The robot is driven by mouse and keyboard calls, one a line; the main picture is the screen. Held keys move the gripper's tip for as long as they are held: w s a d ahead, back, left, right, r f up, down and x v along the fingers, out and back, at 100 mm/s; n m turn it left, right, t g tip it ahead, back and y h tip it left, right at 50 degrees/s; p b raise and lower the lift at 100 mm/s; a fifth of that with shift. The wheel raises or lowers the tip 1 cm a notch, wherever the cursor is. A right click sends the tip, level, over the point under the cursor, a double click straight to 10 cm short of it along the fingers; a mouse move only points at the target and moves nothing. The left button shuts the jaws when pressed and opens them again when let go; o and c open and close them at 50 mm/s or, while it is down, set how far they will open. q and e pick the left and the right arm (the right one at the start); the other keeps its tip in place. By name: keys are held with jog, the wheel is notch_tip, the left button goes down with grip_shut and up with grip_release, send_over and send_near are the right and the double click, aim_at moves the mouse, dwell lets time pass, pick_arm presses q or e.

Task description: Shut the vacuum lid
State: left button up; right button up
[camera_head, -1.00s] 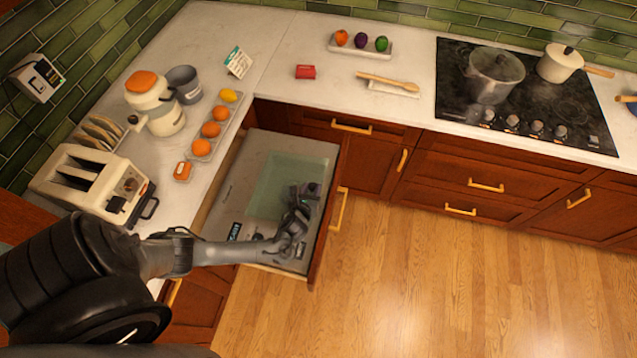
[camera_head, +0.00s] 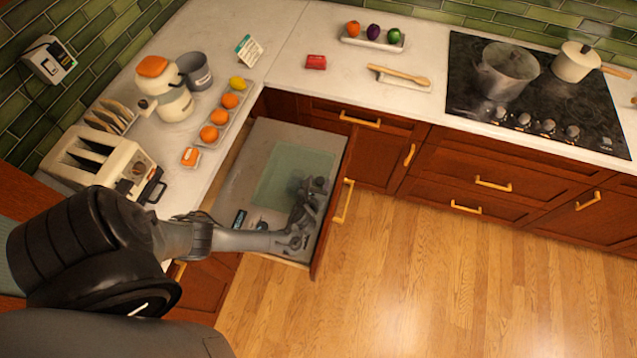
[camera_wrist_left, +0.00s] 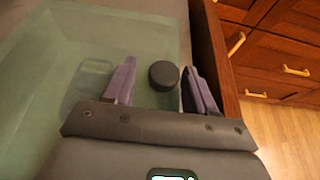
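The vacuum drawer (camera_head: 262,140) stands pulled out below the counter corner, with a grey top and a greenish see-through lid pane (camera_head: 285,170). The pane also shows in the left wrist view (camera_wrist_left: 140,38). I cannot tell whether the lid lies flat or is tilted. My left gripper (camera_head: 318,184) is over the drawer's right side, near its front panel. In the left wrist view the gripper's (camera_wrist_left: 160,82) two fingers are apart, with a round black knob (camera_wrist_left: 163,75) showing between them; I see no contact. My right gripper is not in view.
The drawer's wooden front (camera_head: 330,215) is close to the right of my left gripper. A toaster (camera_head: 105,160), a tray of oranges (camera_head: 222,118) and a lidded jar (camera_head: 165,92) stand on the left counter. The wooden floor (camera_head: 430,280) is clear.

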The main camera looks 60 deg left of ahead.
pick_arm(q)
jog(key=shift+d+f, duration=0.15)
jog(key=shift+d, duration=0.2)
jog(key=shift+s+d, duration=0.15)
jog(key=v, duration=0.3)
jog(key=p+v, duration=0.1)
jog(key=v, duration=0.2)
jog(key=p+v, duration=0.1)
jog(key=v, duration=0.3)
jog(key=shift+s+r, duration=0.1)
jog(key=shift+r, duration=0.25)
jog(key=shift+a, duration=0.25)
